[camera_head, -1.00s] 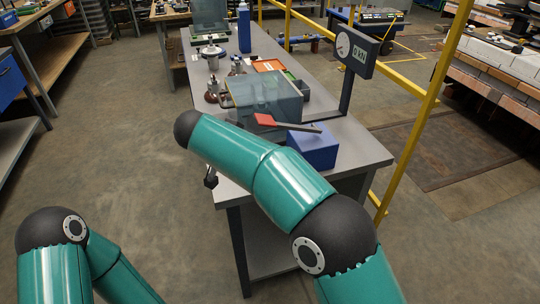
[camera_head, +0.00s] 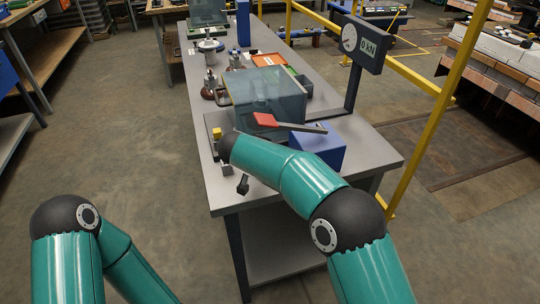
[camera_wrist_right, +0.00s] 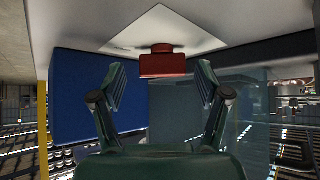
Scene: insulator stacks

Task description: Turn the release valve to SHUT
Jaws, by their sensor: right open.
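In the right wrist view, a red block (camera_wrist_right: 163,65), which looks like the release valve's handle, stands out from a pale tilted plate (camera_wrist_right: 190,28). My right gripper (camera_wrist_right: 161,67) is open, with a finger on each side of the block in the picture. Contact cannot be seen. In the head view, my right forearm hides most of this gripper and the area in front of the blue box (camera_head: 325,150). A lever with a red end (camera_head: 265,119) lies across in front of the clear guard. I cannot tell whether it is the same red part. My left gripper is out of view.
The blue box also fills the left of the wrist view (camera_wrist_right: 75,95). The clear guard (camera_head: 262,92) stands beside it on the grey bench (camera_head: 240,190). A gauge on a post (camera_head: 362,45) reads 0 kN. A yellow rail (camera_head: 425,125) runs at the right.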

